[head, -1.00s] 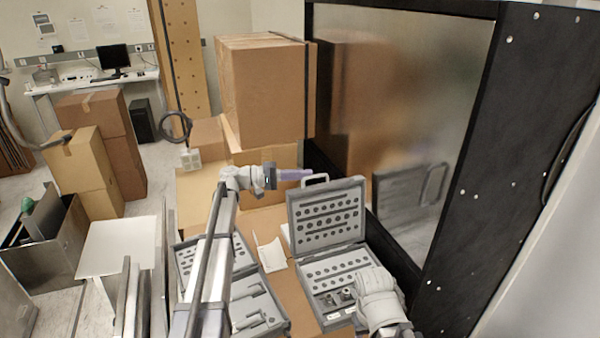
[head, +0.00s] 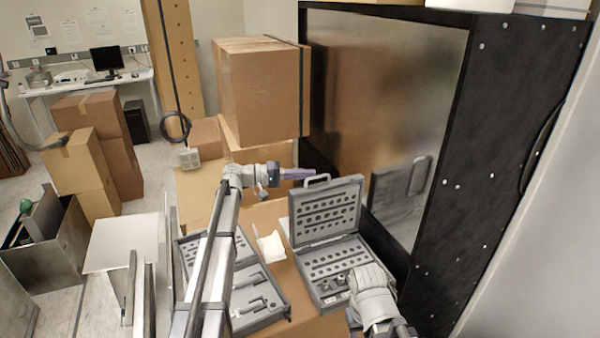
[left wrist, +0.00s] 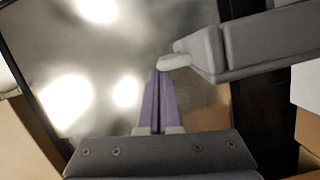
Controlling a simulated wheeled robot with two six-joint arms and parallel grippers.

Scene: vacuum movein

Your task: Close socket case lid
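The grey socket case (head: 343,300) stands open on a cardboard surface at the lower right. Its lid (head: 325,212) is upright, with the handle (head: 318,180) at its top edge. My left gripper (head: 312,173) is just behind or beside this handle, with its purple fingers pointing right. In the left wrist view the fingers (left wrist: 157,95) lie close together with nothing visible between them. The handle (left wrist: 175,62) is close to their tips; contact is unclear. My right arm (head: 372,295) covers the right front of the case base, and its gripper is hidden.
A second open grey case (head: 262,300) with tools lies to the left, partly behind my left arm. A white paper (head: 270,246) lies between the cases. A black-framed cabinet with a shiny panel (head: 410,110) stands close on the right. Large cardboard boxes (head: 258,95) are stacked behind.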

